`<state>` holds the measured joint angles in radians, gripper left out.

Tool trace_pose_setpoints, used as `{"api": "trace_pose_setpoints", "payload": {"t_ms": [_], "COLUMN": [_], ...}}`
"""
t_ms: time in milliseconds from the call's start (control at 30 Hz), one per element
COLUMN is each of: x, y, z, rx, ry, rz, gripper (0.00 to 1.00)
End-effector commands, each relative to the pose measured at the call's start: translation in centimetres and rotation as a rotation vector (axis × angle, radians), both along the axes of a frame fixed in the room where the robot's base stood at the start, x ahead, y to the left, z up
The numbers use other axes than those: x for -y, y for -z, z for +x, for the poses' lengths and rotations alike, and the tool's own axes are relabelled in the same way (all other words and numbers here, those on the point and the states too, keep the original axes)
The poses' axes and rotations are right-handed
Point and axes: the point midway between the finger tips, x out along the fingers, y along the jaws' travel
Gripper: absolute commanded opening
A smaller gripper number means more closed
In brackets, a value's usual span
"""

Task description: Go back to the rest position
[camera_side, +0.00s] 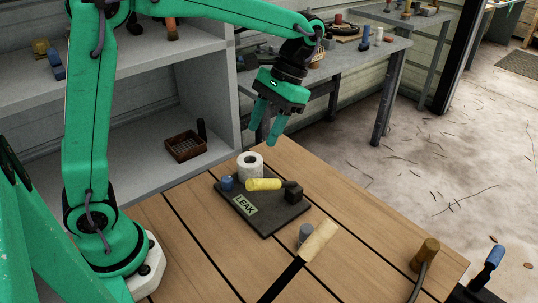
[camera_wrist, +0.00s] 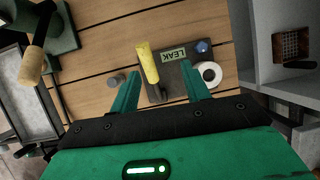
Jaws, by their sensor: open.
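My gripper (camera_side: 265,136) is open and hangs above the back edge of the wooden table (camera_side: 185,235), pointing down. It holds nothing. In the wrist view the two fingers (camera_wrist: 158,72) stand apart, with the dark board between and beyond them. The board (camera_side: 262,219) carries a "LEAK" label (camera_side: 244,205). A yellow-handled tool (camera_side: 263,184) lies on it, with its dark end at a black block (camera_side: 293,193). A white roll (camera_side: 250,165) stands at the board's back edge, and a small blue object (camera_side: 227,183) sits on its left part.
A grey cylinder (camera_side: 305,233) and a wooden-handled tool (camera_side: 318,241) are in front of the board. A brown-handled tool (camera_side: 428,254) is at the table's right corner. Grey shelves (camera_side: 150,110) with a brown basket (camera_side: 186,146) stand behind left. A grey bench (camera_side: 375,50) stands behind.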

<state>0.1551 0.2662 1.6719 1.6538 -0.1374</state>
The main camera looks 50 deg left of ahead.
Motion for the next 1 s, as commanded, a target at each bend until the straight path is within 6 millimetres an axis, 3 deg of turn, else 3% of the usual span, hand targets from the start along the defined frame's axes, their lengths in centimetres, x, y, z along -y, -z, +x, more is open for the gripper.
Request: {"api": "trace_pose_setpoints", "payload": {"t_ms": [433, 1000], "x": [-2.3, -4.5], "y": [-2.4, -2.7], "z": [-4.6, -10.2], "rx": [0.306, 0.695], "ry": [-0.008, -0.009], "rz": [-0.053, -0.078], "gripper": [0.47, 0.47]}}
